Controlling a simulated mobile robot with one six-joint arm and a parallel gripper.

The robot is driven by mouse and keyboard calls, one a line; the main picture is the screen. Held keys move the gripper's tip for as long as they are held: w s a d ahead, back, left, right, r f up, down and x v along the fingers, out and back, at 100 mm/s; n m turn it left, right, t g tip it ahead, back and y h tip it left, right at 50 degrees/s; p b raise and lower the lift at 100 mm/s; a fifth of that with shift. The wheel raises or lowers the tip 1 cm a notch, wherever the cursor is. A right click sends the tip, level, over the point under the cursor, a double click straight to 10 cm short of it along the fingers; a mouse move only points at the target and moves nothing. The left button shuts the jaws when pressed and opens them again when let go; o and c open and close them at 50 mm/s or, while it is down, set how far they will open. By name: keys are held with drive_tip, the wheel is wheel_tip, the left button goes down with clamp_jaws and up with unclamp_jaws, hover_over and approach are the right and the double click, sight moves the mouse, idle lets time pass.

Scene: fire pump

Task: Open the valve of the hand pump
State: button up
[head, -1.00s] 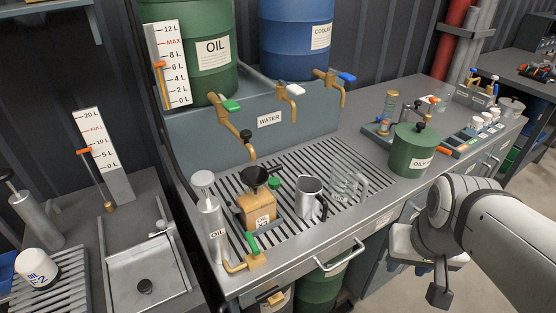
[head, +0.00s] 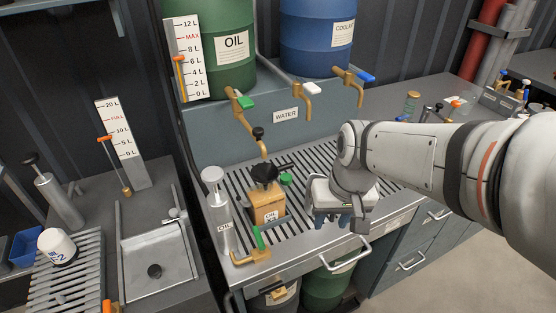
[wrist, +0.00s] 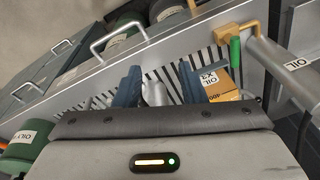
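The hand pump, a silver cylinder labelled OIL (head: 217,205), stands upright at the front left of the slatted counter. At its foot is a brass valve (head: 262,254) with a green lever (head: 258,238). In the wrist view the green lever (wrist: 235,54), brass pipe (wrist: 222,33) and pump cylinder (wrist: 284,70) show at the upper right, beyond the fingers. My gripper (head: 340,222) is over the counter's front edge, right of the valve and apart from it.
A tan oil can (head: 268,207) with a black funnel stands just behind the valve. A drawer handle (head: 344,258) sticks out below my gripper. Brass taps (head: 246,110) hang over the drip grid. A sink (head: 158,262) is to the left.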

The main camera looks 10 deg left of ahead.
sight(259, 234)
drive_tip(key=w+a+f+n+g+p, duration=0.2)
drive_tip(key=w+a+n+p, duration=0.15)
drive_tip(key=a, duration=1.05)
drive_tip(key=shift+m+y, duration=0.25)
drive_tip(key=shift+y, duration=0.15)
drive_tip(key=f, duration=0.2)
drive_tip(key=a+f, duration=0.1)
drive_tip(key=f, duration=0.4)
drive_tip(key=shift+s+a+b, duration=0.2)
drive_tip(key=shift+s+b, duration=0.1)
drive_tip(key=shift+b, duration=0.1)
drive_tip(key=shift+f, duration=0.35)
drive_tip(key=shift+c, duration=0.5)
clamp_jaws()
